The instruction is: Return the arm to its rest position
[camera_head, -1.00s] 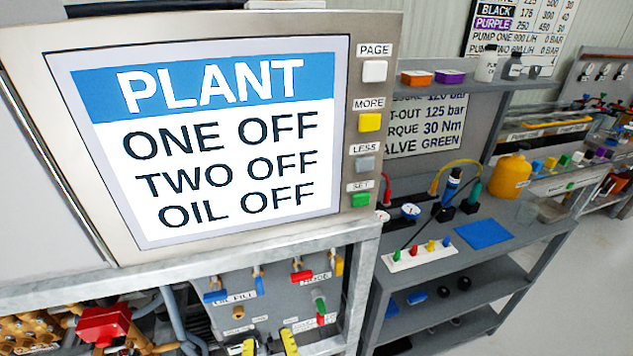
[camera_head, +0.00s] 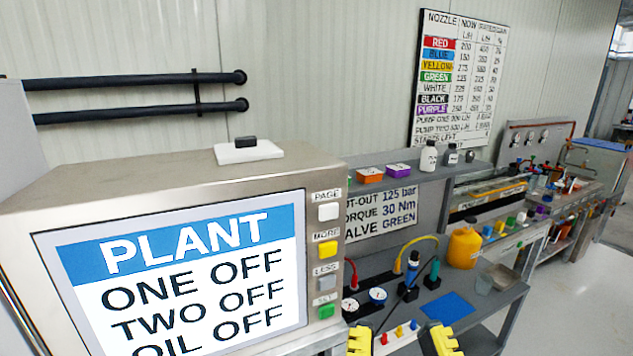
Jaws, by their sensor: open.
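My gripper (camera_head: 402,341) shows at the bottom edge, right of the plant panel. Its two yellow fingertips stand well apart, with nothing held between them. The rest of my arm is below the picture. The fingertips appear in front of the grey workbench, and how far they are from it I cannot tell.
The plant panel (camera_head: 180,280) reads ONE OFF, TWO OFF, OIL OFF. The bench (camera_head: 490,303) holds a blue mat (camera_head: 447,306), a yellow jug (camera_head: 463,247), gauges and coloured plugs. A nozzle chart (camera_head: 460,80) hangs behind. Floor at right is clear.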

